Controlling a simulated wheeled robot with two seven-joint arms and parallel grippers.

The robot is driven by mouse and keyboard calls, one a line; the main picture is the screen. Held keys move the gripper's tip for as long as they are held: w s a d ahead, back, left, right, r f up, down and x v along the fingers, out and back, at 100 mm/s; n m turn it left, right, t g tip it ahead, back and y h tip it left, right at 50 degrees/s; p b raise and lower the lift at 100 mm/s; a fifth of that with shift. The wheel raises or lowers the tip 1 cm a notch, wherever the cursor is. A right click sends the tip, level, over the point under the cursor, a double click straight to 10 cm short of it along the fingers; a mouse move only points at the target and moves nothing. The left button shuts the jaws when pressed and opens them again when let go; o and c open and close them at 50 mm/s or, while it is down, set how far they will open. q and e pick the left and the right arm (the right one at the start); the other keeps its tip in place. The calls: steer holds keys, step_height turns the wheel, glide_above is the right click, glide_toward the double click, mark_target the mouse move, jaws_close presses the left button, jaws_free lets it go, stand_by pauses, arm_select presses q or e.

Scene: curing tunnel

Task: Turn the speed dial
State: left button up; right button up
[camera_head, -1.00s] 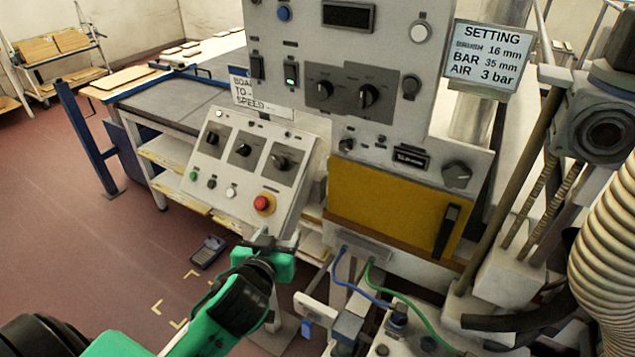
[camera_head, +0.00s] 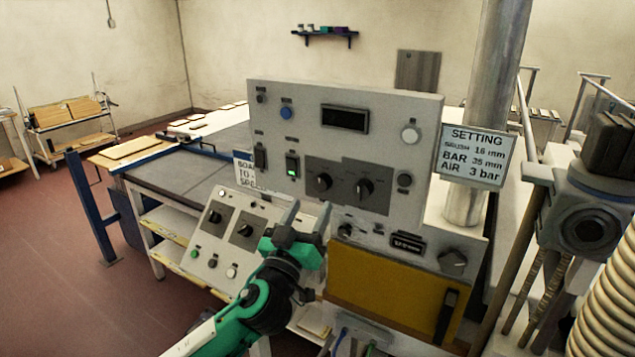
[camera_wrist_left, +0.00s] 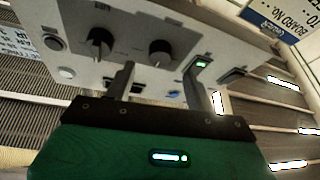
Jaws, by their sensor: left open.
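The upper grey panel (camera_head: 270,215) carries two black dials side by side, a left one (camera_head: 323,182) and a right one (camera_head: 364,188). Their labels are too small to read, so I cannot tell which is the speed dial. My left gripper (camera_head: 306,217) is open and empty, below these dials and in front of the sloped console, hiding part of it. The sloped console shows two dials (camera_head: 214,217) (camera_head: 243,230). The left wrist view shows the panel upside down, with two dials (camera_wrist_left: 100,42) (camera_wrist_left: 160,50) beyond my open fingers (camera_wrist_left: 158,85). My right gripper is out of view.
A green-lit switch (camera_head: 292,165) sits left of the dials. A setting sign (camera_head: 477,155) hangs at the panel's right. A yellow cover (camera_head: 385,292) is below. A ribbed hose (camera_head: 605,290) and a machine head stand at far right.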

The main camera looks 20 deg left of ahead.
mark_target(319, 188)
arm_select(q)
steer(key=p+x, duration=0.1)
steer(key=x, duration=0.3)
steer(key=shift+r+p, duration=0.2)
steer(key=shift+p, duration=0.15)
steer(key=shift+w, duration=0.65)
steer(key=shift+c, duration=0.4)
steer(key=c, duration=0.9)
steer(key=shift+a, duration=0.1)
